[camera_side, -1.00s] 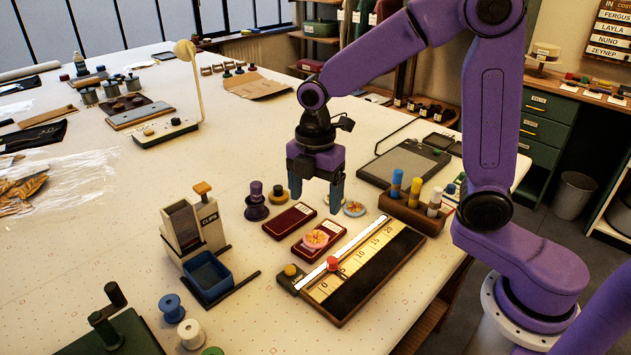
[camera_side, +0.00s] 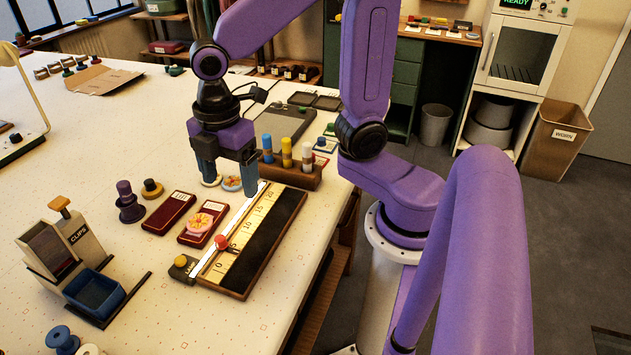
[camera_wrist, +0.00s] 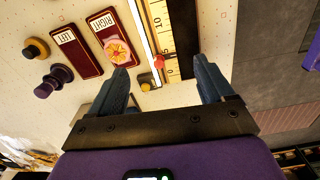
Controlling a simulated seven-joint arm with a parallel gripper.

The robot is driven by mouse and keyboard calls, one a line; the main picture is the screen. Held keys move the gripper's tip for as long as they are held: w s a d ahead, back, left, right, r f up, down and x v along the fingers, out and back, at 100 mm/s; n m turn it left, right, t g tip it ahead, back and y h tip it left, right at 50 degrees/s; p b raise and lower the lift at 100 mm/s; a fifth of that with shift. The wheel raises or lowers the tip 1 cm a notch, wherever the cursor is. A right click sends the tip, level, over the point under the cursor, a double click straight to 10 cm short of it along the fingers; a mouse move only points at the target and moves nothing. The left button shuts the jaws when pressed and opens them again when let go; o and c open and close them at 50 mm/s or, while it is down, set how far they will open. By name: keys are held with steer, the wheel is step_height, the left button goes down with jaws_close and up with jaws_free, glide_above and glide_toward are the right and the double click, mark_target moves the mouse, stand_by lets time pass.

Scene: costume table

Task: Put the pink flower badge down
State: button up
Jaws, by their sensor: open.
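The pink flower badge (camera_side: 199,223) lies face up on a dark red pad (camera_side: 188,240) beside the ruler board. In the wrist view the badge (camera_wrist: 118,51) lies on the pad labelled RIGHT (camera_wrist: 100,20). My gripper (camera_side: 230,178) is open and empty, raised beyond the badge toward the rack of bottles. The wrist view shows its fingers (camera_wrist: 161,66) spread apart with nothing between them. A second dark red pad (camera_side: 168,213), labelled LEFT in the wrist view (camera_wrist: 77,51), is bare.
A ruler board (camera_side: 262,250) with a red knob lies right of the pads. A wooden rack (camera_side: 300,178) holds upright bottles. A purple spool-like piece (camera_side: 129,204) and the clips dispenser (camera_side: 62,245) stand left.

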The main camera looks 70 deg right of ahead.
steer(key=s+d+f+m, duration=0.1)
steer(key=s+d+m, duration=0.1)
steer(key=s, duration=0.5)
steer(key=s+d+m, duration=0.2)
steer(key=s+d, duration=0.1)
steer(key=s, duration=0.4)
steer(key=shift+f+m, duration=0.3)
steer(key=shift+f, duration=0.05)
